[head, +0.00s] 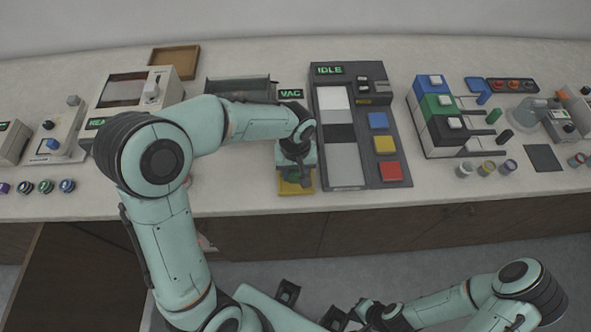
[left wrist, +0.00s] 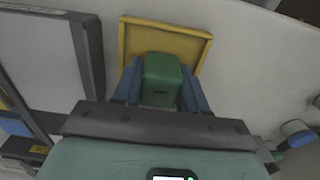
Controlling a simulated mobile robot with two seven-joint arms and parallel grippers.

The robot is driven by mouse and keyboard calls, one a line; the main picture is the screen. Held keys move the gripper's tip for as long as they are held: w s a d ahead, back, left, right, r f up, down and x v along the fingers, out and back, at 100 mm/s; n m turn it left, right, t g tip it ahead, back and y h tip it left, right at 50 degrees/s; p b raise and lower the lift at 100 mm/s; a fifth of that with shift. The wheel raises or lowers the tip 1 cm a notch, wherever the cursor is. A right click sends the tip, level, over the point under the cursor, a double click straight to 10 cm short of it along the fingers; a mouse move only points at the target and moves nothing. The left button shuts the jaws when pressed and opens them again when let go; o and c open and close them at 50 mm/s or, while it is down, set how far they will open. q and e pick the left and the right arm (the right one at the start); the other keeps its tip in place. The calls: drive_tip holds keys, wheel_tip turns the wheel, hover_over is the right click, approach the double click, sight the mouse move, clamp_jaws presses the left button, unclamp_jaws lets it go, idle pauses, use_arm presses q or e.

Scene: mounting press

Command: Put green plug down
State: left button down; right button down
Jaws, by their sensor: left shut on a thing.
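The green plug (left wrist: 160,78) is a small green block between the blue fingers of my left gripper (left wrist: 160,90) in the left wrist view. The gripper is shut on it. A shallow yellow tray (left wrist: 203,50) lies right under and beyond the plug; I cannot tell whether the plug touches it. In the head view my left gripper (head: 296,174) points down over the yellow tray (head: 297,189) near the bench's front edge, hiding most of the plug. My right gripper (head: 345,316) is low at the bottom, away from the bench; its jaws are unclear.
A dark panel (head: 320,150) marked IDLE, with blue, yellow and red squares, stands just right of the tray. Blue, green and black blocks (head: 438,107) stand further right. A dark rack (head: 238,88) is behind my left arm. Bare bench top lies left of the tray.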

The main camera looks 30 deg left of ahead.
use_arm(q)
drive_tip(key=shift+f, duration=0.15)
drive_tip(key=c, duration=0.9)
unclamp_jaws()
use_arm(e)
drive_tip(key=shift+s+f, duration=0.15)
use_arm(q)
drive_tip(key=shift+r, duration=0.35)
wheel_tip(320, 180, up, 12)
drive_tip(key=shift+f+p, duration=0.15)
drive_tip(key=shift+p, duration=0.6)
use_arm(e)
drive_tip(key=shift+w+r, duration=0.3)
drive_tip(key=shift+r, duration=0.2)
drive_tip(key=shift+w+r, duration=0.3)
drive_tip(key=shift+r, duration=0.2)
